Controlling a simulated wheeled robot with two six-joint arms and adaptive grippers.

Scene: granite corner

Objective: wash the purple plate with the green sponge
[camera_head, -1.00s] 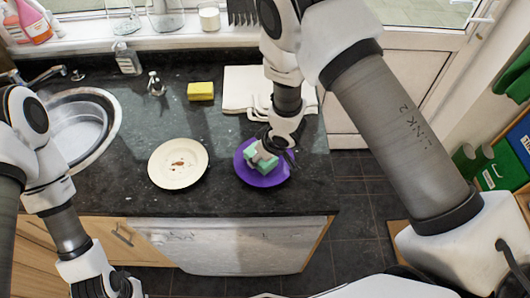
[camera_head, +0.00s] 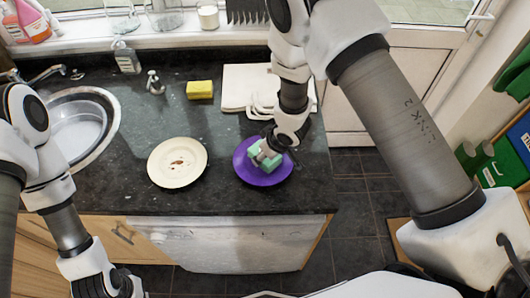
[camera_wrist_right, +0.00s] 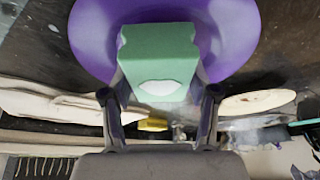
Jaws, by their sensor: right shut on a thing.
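The purple plate (camera_head: 250,174) lies on the dark counter near its front right corner. My right gripper (camera_head: 268,153) is over it and shut on the green sponge (camera_head: 267,162), which is at the plate's surface. In the right wrist view the sponge (camera_wrist_right: 158,45) sits between the fingers (camera_wrist_right: 158,82), with the purple plate (camera_wrist_right: 90,35) behind it. Whether sponge and plate touch is not clear. My left gripper (camera_head: 108,287) is low at the left, in front of the counter, partly cut off by the picture edge; its opening is not clear.
A cream plate (camera_head: 177,150) with brown-red stains lies left of the purple plate. The sink (camera_head: 82,122) is left. The counter ends just right of the purple plate.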

